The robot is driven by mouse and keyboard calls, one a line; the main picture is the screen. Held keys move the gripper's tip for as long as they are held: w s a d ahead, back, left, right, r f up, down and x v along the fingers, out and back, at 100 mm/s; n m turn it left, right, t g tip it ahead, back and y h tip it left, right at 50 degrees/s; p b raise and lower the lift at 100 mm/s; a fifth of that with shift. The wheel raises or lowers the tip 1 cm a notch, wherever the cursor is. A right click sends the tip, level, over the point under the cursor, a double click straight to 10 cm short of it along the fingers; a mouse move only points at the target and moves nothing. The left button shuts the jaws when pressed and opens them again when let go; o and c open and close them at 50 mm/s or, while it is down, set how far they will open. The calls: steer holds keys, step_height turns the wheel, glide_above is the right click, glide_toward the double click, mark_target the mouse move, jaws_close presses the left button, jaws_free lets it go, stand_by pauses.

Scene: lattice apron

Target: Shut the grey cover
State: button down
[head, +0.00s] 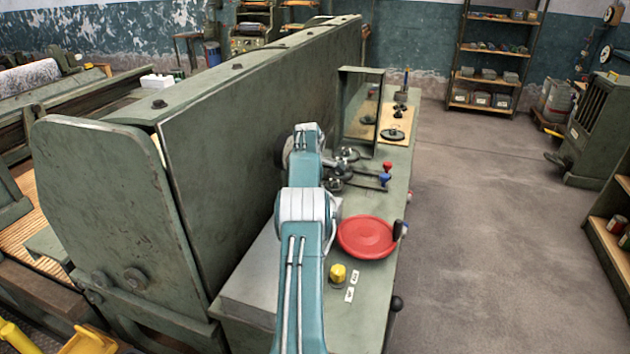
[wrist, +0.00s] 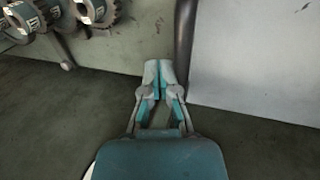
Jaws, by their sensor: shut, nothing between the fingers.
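A plain light grey panel (wrist: 255,60) fills the upper right of the wrist view, with a dark upright bar (wrist: 185,40) along its left edge. It looks like the grey cover, but I cannot tell how far open it stands. In the head view a flat light grey panel (head: 255,270) shows left of my arm; I cannot tell if it is the same piece. My gripper (wrist: 160,75) is shut and empty, its tips just left of the bar; whether they touch is unclear. In the head view my arm hides the gripper.
Toothed gear wheels (wrist: 100,10) sit at the wrist view's upper left. On the bench are a red disc (head: 366,237), a yellow knob (head: 338,273), small levers (head: 385,178) and an upright green frame (head: 345,110). A tall green housing (head: 240,140) stands left; open floor (head: 490,230) lies right.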

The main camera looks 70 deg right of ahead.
steer(key=shift+a+f, duration=0.15)
steer(key=v, duration=1.1)
steer(key=shift+r, duration=0.45)
